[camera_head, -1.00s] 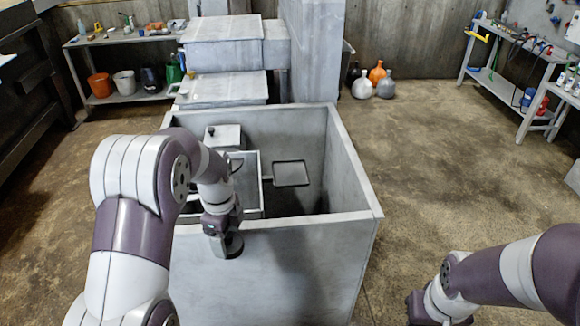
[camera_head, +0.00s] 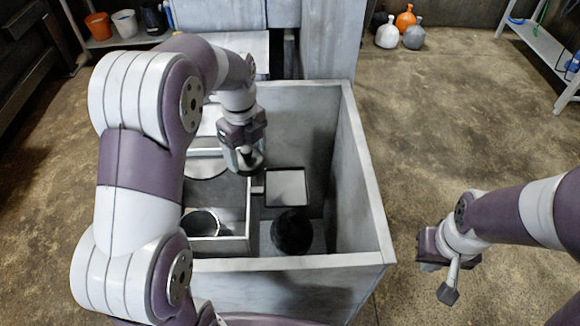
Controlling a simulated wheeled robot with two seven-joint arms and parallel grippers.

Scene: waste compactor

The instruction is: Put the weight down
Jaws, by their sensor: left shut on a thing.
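My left gripper (camera_head: 247,162) is inside the upper part of the grey compactor box (camera_head: 372,200). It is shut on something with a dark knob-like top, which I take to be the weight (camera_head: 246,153). The fingers hide most of it, and I cannot tell whether it hangs free or touches anything below. A small square plate with a dark rim (camera_head: 289,187) lies just right of and below the gripper in the picture. My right gripper (camera_head: 444,275) is outside the box, over the floor on the right. Its jaw opening cannot be made out.
Inside the box, a grey tray (camera_head: 219,243) holds a round container (camera_head: 201,222). A dark round thing (camera_head: 291,232) lies near the box's front wall. High walls surround this space.

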